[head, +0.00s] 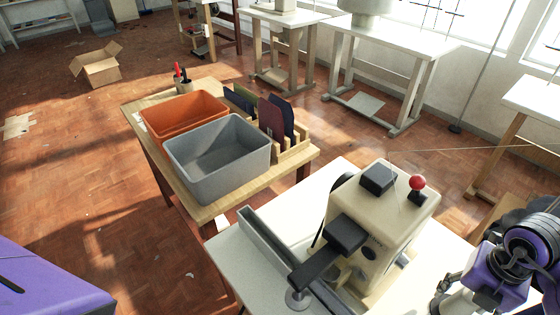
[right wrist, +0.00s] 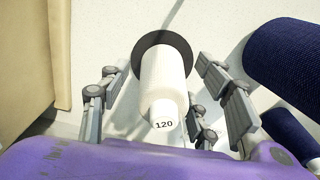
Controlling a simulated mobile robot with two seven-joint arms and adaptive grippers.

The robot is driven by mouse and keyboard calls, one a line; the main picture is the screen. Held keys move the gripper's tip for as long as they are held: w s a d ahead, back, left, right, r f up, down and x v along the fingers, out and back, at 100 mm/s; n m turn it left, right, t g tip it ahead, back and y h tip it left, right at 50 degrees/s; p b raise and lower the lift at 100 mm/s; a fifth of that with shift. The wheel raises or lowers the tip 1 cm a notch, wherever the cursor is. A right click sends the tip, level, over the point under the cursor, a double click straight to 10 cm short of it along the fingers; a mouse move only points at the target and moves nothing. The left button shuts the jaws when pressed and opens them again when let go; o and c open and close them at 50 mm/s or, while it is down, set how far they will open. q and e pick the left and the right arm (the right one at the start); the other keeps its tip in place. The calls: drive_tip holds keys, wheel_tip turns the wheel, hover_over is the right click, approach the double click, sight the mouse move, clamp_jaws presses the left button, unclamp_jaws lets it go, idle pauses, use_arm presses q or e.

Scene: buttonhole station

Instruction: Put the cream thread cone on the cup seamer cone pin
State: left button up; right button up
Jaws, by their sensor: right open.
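A white to cream thread cone (right wrist: 165,82) marked "120" stands over a round dark disc (right wrist: 182,42) in the right wrist view. Its labelled end points toward the camera. My right gripper (right wrist: 160,72) is open, with its grey fingers on both sides of the cone and visible gaps to it. In the head view my purple right arm is at the lower right, and its fingers are not clear there. I cannot pick out the cup seamer cone pin. My left gripper is not in view.
Navy cones (right wrist: 288,62) lie close right of the right fingers. In the head view a cream machine (head: 398,215) with a red knob (head: 417,182) stands left of my right arm. A grey bin (head: 215,160) and an orange bin (head: 180,112) sit on a wooden table (head: 290,172).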

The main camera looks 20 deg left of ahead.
wheel_tip(320, 180, up, 12)
drive_tip(key=shift+f, duration=0.15)
idle(0.6)
